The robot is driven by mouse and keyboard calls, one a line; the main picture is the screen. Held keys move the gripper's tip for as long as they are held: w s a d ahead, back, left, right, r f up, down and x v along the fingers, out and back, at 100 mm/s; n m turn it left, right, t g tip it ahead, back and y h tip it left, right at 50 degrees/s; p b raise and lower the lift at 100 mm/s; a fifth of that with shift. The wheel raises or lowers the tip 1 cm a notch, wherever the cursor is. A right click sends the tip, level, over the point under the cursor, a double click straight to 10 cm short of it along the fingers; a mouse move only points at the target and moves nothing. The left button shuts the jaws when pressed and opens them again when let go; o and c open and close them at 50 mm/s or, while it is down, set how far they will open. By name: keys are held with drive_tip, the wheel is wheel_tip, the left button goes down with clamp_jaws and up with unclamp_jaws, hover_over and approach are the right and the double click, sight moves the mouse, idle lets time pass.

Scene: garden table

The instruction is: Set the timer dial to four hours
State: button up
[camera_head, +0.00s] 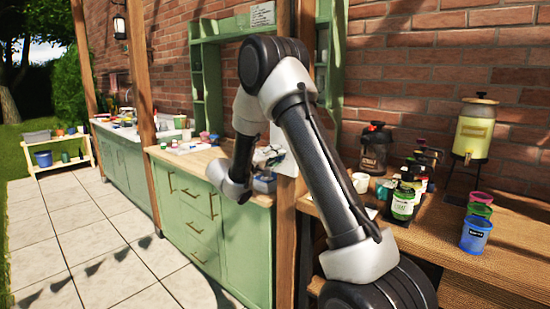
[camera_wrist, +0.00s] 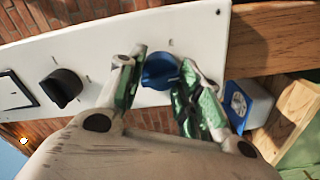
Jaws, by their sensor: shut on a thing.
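A blue dial (camera_wrist: 160,71) sits on a white panel (camera_wrist: 195,30) in the wrist view. My gripper (camera_wrist: 162,60) has one finger on each side of it and is shut on it. The fingers cover part of the dial's sides. Small dark marks stand on the panel around the dial, too small to read, so I cannot tell its setting. In the head view my arm reaches to the white panel (camera_head: 278,137) by the wooden post, and the dial is hidden there.
A black knob (camera_wrist: 62,87) and a dark-framed switch (camera_wrist: 14,91) are on the same panel. A blue-and-white box (camera_wrist: 249,105) stands close to the right finger. Bottles (camera_head: 404,202) and stacked cups (camera_head: 477,234) stand on the wooden table at right.

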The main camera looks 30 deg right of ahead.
drive_tip(key=o, duration=1)
drive_tip(key=v, duration=1.2)
